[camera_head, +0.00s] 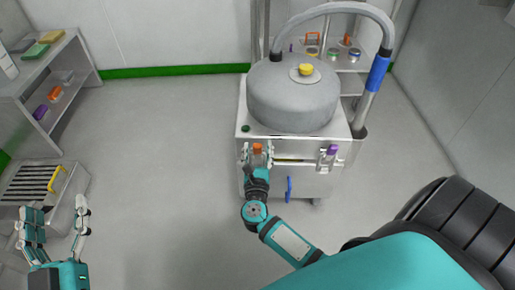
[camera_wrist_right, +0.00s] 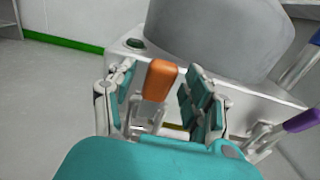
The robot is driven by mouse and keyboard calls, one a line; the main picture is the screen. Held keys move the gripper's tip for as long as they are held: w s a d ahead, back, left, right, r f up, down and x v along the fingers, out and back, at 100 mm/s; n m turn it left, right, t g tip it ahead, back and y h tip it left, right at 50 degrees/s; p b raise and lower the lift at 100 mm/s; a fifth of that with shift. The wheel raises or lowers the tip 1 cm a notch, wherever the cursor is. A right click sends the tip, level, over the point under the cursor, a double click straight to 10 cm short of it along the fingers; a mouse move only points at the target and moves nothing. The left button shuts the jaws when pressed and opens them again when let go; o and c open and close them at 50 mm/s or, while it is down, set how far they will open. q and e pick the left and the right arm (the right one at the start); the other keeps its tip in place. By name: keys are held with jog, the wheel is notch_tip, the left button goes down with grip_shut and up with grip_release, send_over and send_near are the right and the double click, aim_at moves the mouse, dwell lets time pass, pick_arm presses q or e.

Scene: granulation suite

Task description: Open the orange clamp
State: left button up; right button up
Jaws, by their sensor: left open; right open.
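The orange clamp (camera_head: 257,148) is on the front upper edge of the grey machine (camera_head: 293,95), left of a purple-handled clamp (camera_head: 328,156). In the right wrist view the orange handle (camera_wrist_right: 160,80) stands upright between the fingers of my right gripper (camera_wrist_right: 160,100). The fingers are open on both sides of it, with a visible gap on the right. Whether the left finger touches the handle cannot be told. The clamp's lower metal part is partly hidden by my gripper. My left gripper (camera_head: 55,225) is open and empty at the lower left, far from the clamp.
The purple handle also shows in the right wrist view (camera_wrist_right: 302,119). A blue handle (camera_head: 289,189) sticks out below on the machine's front. A shelf (camera_head: 55,88) and a slatted bench (camera_head: 75,178) stand at the left. The floor between bench and machine is clear.

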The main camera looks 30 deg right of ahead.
jog(key=shift+w+d, duration=0.3)
jog(key=shift+w, duration=0.15)
